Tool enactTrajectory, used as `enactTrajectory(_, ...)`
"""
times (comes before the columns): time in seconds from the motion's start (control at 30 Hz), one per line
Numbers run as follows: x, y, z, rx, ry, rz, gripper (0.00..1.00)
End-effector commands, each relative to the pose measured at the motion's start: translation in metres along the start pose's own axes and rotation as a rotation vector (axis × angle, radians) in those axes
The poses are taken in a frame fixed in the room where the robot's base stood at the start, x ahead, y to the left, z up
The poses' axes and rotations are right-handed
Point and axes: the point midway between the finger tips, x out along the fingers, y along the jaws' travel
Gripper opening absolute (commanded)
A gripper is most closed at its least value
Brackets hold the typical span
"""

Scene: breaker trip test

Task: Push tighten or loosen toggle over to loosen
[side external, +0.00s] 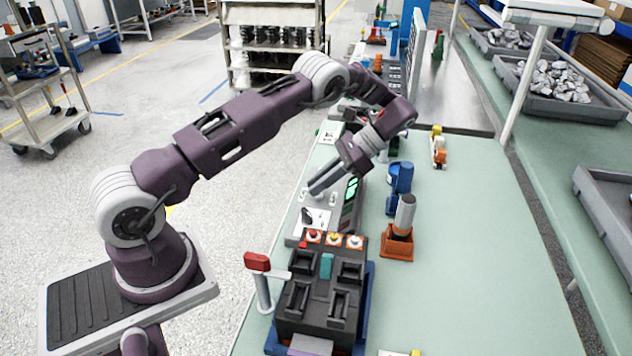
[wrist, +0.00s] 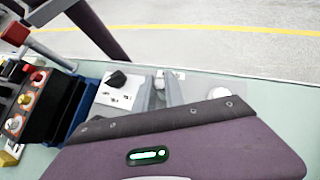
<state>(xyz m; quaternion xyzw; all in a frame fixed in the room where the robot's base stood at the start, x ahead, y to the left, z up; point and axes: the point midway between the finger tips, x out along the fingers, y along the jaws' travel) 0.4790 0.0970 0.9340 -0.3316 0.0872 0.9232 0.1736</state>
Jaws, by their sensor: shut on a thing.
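My gripper (side external: 316,188) reaches down over the grey sloped control panel (side external: 338,215), beside the black rotary knob on its white plate. In the wrist view the two grey fingers (wrist: 160,92) stand close together, shut on the small tighten or loosen toggle (wrist: 168,75). The toggle is mostly hidden by the fingers, so I cannot tell which way it leans. The black knob (wrist: 118,79) lies just left of the fingers in the wrist view, apart from them.
A black fixture (side external: 320,300) with red, yellow and white buttons (side external: 334,238) stands in front of the panel. A red-handled lever (side external: 257,262) is at its left. Blue (side external: 399,178) and orange (side external: 397,245) tools stand to the right. The green bench is clear farther right.

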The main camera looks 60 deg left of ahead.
Motion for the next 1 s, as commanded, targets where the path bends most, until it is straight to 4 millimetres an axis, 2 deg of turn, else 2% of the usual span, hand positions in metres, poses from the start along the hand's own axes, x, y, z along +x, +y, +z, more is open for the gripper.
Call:
enactTrajectory(0.3, -0.0031, 0.0005, -0.0034, -0.037, -0.098, -0.028, 0.00)
enactTrajectory(0.8, -0.0039, 0.0006, -0.0033, -0.043, -0.114, -0.031, 0.00)
enactTrajectory(0.83, -0.0039, 0.0006, -0.0033, -0.043, -0.114, -0.031, 0.18)
enactTrajectory(0.9, -0.0038, 0.0007, -0.0033, -0.043, -0.114, -0.031, 0.32)
enactTrajectory(0.93, -0.0037, 0.0008, -0.0033, -0.042, -0.114, -0.030, 0.35)
enactTrajectory(1.0, -0.0035, 0.0010, -0.0034, -0.042, -0.115, -0.030, 0.35)
